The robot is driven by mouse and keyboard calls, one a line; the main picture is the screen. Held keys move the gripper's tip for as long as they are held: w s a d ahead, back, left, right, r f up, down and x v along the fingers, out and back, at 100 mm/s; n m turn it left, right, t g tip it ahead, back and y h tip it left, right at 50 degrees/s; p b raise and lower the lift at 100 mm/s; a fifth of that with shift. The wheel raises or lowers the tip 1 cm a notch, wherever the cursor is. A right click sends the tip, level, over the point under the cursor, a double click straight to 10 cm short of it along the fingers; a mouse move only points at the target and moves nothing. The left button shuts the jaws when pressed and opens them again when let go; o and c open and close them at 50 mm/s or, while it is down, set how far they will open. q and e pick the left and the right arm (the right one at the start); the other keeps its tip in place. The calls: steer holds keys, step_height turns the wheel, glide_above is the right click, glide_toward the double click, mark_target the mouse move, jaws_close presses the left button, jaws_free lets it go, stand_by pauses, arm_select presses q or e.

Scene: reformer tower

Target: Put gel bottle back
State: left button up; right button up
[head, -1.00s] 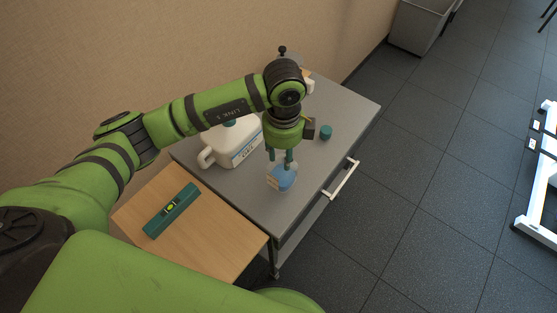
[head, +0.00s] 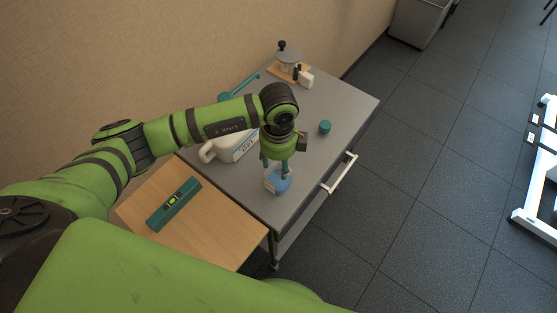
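A small bottle with a blue lower part (head: 280,184) and a pale patch on its left is at the near part of the grey table top (head: 318,157); I take it for the gel bottle. My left gripper (head: 275,168) points down over it, its teal fingers on both sides of the bottle's upper part. The fingers hide the neck, and I cannot tell whether they press on it. I cannot tell whether its base touches the table. My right gripper does not show.
A white jug (head: 228,148) with a label stands behind my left arm. A teal cap (head: 325,127) lies to the right. A grey pot-like item (head: 289,62) stands at the far end. A teal level (head: 173,204) lies on the wooden board (head: 215,235). A white handle (head: 340,174) juts from the table's edge.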

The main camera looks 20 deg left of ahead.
mark_target(278, 170)
arm_select(q)
steer(key=shift+r, duration=0.15)
step_height(278, 170, up, 12)
steer(key=b, duration=0.3)
stand_by(0.4)
